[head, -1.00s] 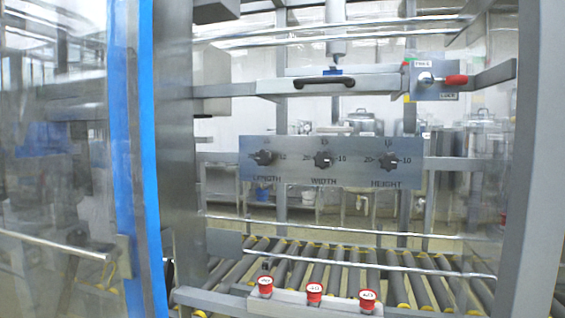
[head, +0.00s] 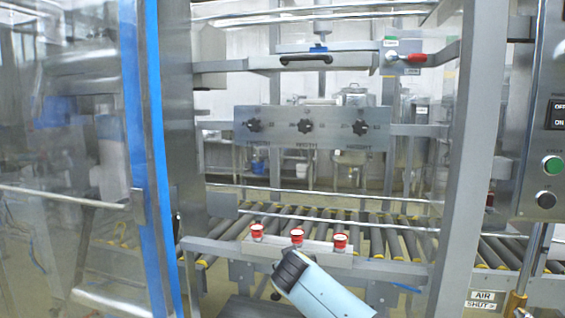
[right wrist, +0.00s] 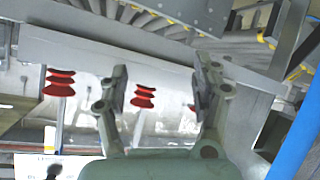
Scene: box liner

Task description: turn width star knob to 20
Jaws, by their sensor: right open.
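The width star knob (head: 305,126) is the black middle knob on a grey panel (head: 345,112) in the head view. WIDTH is printed faintly below it. The numbers around it and its pointer are too blurred to read. My right gripper (right wrist: 160,75) is open and empty in the right wrist view, beside a metal ledge with red ribbed pieces. My left gripper is not in view.
Similar black knobs, length (head: 254,126) and height (head: 360,127), flank it. Frame posts (head: 460,150) and a blue-edged clear door (head: 150,150) bound the opening. A control box (head: 540,120) stands right.

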